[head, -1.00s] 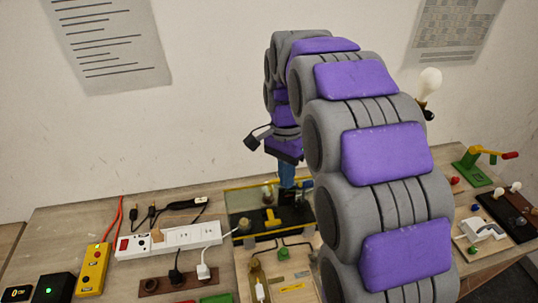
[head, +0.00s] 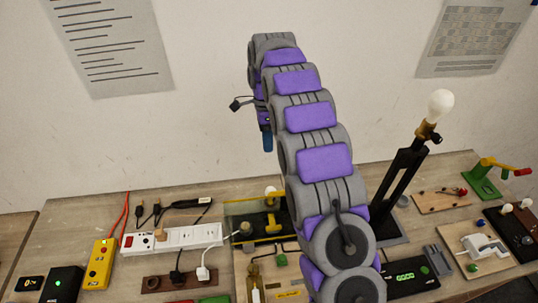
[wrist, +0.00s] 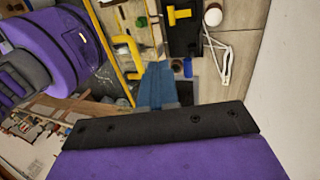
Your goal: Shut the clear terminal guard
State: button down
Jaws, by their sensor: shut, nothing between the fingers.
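The clear terminal guard (head: 238,212) is a see-through pane with yellow edging, at the back of the middle board in the head view. Part of it is hidden behind my arm. It seems raised, but I cannot tell its exact angle. In the wrist view a yellow edge strip (wrist: 107,48) and a yellow handle (wrist: 133,62) show left of my fingers. A black block with a yellow T-shaped piece (wrist: 180,14) lies beyond. My gripper (head: 267,142) has blue fingers, shut and empty, well above the board; its fingers (wrist: 158,85) also show in the wrist view.
A white power strip (head: 172,239) and a yellow switch box (head: 103,261) stand on the left. A black lamp stand with a bulb (head: 440,102) rises right of my arm. A green crank fixture (head: 482,181) is at the far right. The air left of my gripper is clear.

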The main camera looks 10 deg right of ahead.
jog(key=s+f+p, duration=0.1)
jog(key=s+f, duration=0.6)
jog(key=f, duration=0.2)
jog(key=shift+d+f, duration=0.15)
dwell(0.7)
